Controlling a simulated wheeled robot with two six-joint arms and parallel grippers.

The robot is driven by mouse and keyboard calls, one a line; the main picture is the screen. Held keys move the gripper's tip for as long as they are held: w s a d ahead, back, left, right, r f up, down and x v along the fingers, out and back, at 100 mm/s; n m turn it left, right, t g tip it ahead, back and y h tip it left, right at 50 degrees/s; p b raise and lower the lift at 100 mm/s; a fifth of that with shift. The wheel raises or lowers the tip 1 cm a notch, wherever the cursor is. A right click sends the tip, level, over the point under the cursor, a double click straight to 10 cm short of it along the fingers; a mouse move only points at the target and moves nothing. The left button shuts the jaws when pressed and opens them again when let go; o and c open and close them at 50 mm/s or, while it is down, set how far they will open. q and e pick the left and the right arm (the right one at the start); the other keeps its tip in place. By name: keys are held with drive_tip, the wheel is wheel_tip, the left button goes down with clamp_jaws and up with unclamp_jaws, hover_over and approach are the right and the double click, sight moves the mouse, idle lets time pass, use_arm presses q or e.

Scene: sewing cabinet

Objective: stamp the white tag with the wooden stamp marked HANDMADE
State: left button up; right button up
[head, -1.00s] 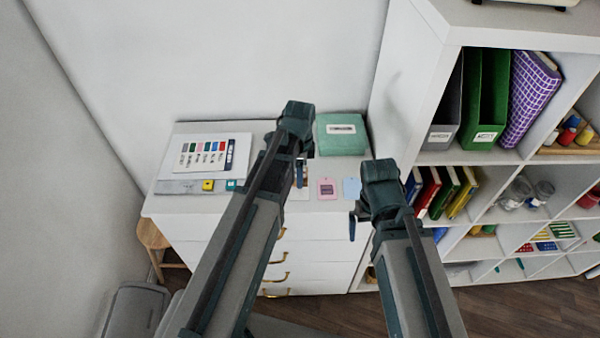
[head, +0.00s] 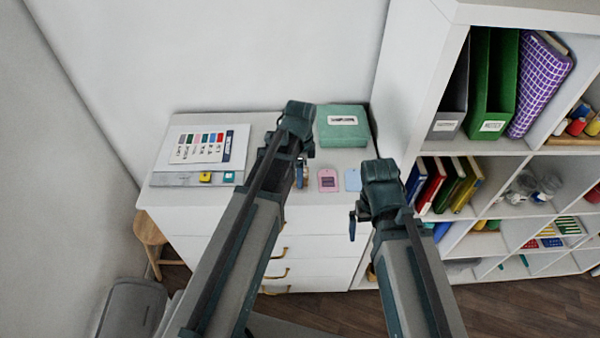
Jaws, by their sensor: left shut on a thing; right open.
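My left gripper (head: 301,175) is over the front part of the white cabinet top (head: 265,197), beside the pink tag. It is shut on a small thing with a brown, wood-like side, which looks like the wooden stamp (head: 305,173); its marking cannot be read. The white tag is not clearly visible; my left arm and gripper cover that area. I cannot tell whether the stamp touches it. A pink tag (head: 328,181) with a dark mark lies just right of the gripper. A light blue tag (head: 353,180) lies further right. My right gripper (head: 352,226) is open and empty, in front of the cabinet.
A green box (head: 342,127) stands at the back right of the top. A white shelf unit (head: 404,110) stands to the right.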

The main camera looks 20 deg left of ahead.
use_arm(q)
drive_tip(key=shift+f+b, duration=0.3)
drive_tip(key=shift+f, duration=0.05)
idle(0.7)
drive_tip(key=shift+r, duration=0.2)
idle(0.4)
drive_tip(key=shift+r+p, duration=3.4)
drive_tip(key=shift+p, duration=0.15)
